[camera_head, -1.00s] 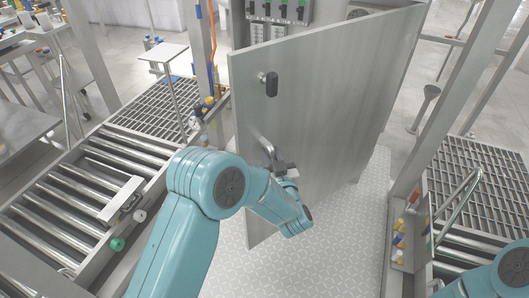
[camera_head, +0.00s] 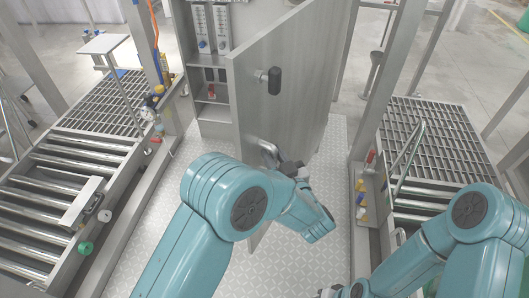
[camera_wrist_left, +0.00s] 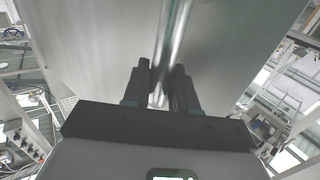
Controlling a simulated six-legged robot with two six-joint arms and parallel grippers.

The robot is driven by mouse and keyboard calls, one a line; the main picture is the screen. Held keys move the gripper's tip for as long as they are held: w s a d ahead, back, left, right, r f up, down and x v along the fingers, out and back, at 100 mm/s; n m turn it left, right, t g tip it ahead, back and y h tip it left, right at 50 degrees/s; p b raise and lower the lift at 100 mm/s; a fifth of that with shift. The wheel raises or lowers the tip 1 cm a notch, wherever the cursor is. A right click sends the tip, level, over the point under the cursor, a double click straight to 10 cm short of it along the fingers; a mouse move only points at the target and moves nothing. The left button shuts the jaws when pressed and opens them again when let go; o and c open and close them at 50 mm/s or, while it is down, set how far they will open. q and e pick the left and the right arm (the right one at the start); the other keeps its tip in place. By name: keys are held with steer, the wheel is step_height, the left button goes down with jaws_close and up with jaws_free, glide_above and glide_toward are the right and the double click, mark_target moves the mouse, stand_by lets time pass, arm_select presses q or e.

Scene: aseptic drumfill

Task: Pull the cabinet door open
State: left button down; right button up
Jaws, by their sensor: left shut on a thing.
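The grey metal cabinet door (camera_head: 310,95) stands wide open, its free edge towards me. A bar handle (camera_head: 265,148) is on its face, below a black latch knob (camera_head: 274,82). My left gripper (camera_head: 283,164) is at the handle, and its fingers are partly hidden by my arm. In the left wrist view, the fingers (camera_wrist_left: 165,85) are shut around the shiny handle bar (camera_wrist_left: 172,45), with the door face (camera_wrist_left: 230,45) behind. The cabinet (camera_head: 215,110) shows its inside shelves left of the door. My right gripper (camera_head: 333,292) is low, cut off by the bottom edge.
A roller conveyor (camera_head: 60,165) runs along the left, with a grating (camera_head: 105,100) behind it.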

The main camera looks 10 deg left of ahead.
arm_select(q)
steer(key=shift+d, duration=0.25)
steer(key=shift+r, duration=0.1)
steer(key=c, duration=1)
jaws_free()
steer(key=shift+c, duration=0.2)
